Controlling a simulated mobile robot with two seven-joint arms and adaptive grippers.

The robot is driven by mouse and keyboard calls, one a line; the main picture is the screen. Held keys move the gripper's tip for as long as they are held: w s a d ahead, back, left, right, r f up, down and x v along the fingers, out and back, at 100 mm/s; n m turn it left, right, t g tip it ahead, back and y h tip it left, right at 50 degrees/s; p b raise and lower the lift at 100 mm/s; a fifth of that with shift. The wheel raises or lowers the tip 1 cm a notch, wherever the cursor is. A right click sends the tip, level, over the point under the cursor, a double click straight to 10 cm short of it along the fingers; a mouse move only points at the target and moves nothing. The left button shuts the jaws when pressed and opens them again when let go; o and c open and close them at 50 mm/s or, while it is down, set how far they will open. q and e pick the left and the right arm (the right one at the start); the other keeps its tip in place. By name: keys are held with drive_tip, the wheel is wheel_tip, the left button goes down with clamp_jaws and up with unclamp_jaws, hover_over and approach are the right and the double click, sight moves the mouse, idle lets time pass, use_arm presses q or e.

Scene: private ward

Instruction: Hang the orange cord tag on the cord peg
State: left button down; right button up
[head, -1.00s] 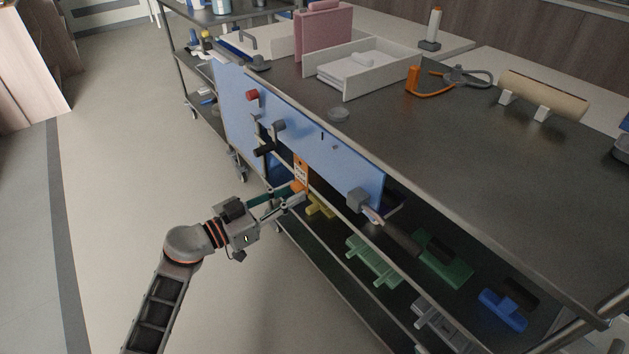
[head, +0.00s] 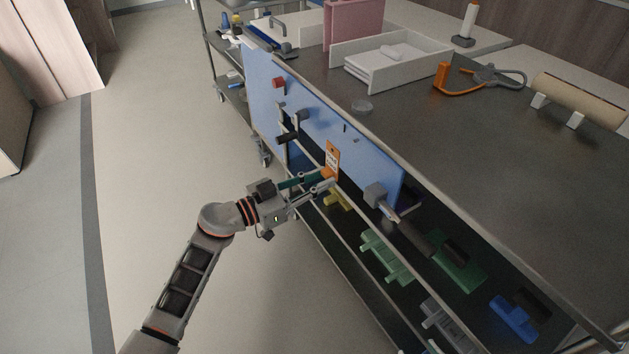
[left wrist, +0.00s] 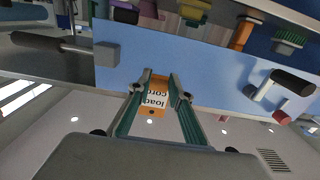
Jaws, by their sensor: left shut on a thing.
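The orange cord tag (head: 332,152) has a white printed label and stands roughly upright in front of the blue panel (head: 262,100). My left gripper (head: 326,178) is shut on the tag's lower end. In the left wrist view the tag (left wrist: 154,98) sits between the fingertips, with its label showing upside down. A small dark peg (head: 345,128) sticks out of the panel above and to the right of the tag, with a clear gap between them. I cannot tell for certain that it is the cord peg. My right gripper is not in view.
The panel also carries a red knob (head: 278,83), a black handle (head: 287,137) and a grey bracket (head: 376,194) holding a dark rod. The lower shelf holds green clamps (head: 385,258) and a blue one (head: 515,318). The floor to the left is free.

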sight(334, 174)
use_arm(q)
drive_tip(key=shift+x, duration=1.8)
drive_tip(key=shift+w+d, duration=0.2)
drive_tip(key=shift+w+d, duration=0.35)
drive_tip(key=shift+d, duration=0.2)
drive_tip(key=shift+w+d, duration=0.15)
drive_tip(key=shift+d, duration=0.05)
drive_tip(key=shift+w+d, duration=0.2)
drive_tip(key=shift+d, duration=0.05)
drive_tip(key=shift+w+d, duration=0.15)
drive_tip(key=c, duration=1.8)
unclamp_jaws()
drive_tip(key=shift+o, duration=0.2)
